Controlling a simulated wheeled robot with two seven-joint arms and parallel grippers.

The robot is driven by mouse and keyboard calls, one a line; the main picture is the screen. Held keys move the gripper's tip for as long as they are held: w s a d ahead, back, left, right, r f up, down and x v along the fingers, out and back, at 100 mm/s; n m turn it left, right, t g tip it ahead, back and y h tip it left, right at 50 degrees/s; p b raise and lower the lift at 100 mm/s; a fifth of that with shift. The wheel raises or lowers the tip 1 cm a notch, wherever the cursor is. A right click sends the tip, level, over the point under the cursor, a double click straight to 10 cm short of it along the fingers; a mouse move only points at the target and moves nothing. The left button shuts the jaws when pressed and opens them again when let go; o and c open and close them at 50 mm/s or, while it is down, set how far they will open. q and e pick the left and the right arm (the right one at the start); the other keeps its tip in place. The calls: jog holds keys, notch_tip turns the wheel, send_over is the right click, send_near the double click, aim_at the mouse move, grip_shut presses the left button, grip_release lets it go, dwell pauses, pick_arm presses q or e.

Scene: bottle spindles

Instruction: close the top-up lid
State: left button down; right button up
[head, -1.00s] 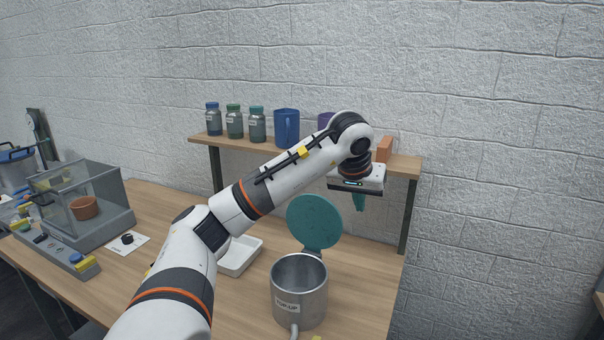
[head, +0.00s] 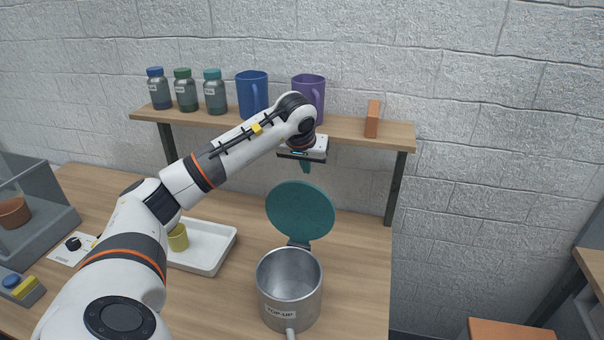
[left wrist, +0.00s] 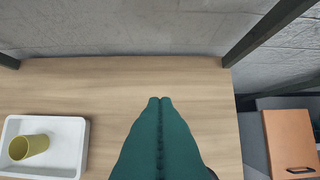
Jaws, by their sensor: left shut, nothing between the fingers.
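The metal pot labelled TOP-UP (head: 290,300) stands on the table at the lower middle of the head view. Its round teal lid (head: 300,211) is open, standing upright on the hinge at the pot's far rim. My left gripper (head: 306,167) is above and behind the lid, below the shelf, with its fingers pointing down. In the left wrist view its teal fingers (left wrist: 160,103) are together with nothing between them. A small dark edge shows beside the fingers there, and the pot is not seen. My right gripper is not in view.
A shelf (head: 345,127) behind holds several bottles, a blue mug (head: 252,94), a purple mug (head: 309,95) and an orange block (head: 372,118). A white tray (head: 222,258) with a yellow cup (head: 178,238) lies left of the pot. The table right of the pot is clear.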

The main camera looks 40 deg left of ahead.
aim_at(302, 209)
pick_arm(q)
jog(key=s, duration=0.1)
jog(key=s+d+f+p, duration=0.1)
jog(key=f+p, duration=0.1)
jog(key=shift+s+d, duration=0.25)
jog(key=shift+s, duration=0.15)
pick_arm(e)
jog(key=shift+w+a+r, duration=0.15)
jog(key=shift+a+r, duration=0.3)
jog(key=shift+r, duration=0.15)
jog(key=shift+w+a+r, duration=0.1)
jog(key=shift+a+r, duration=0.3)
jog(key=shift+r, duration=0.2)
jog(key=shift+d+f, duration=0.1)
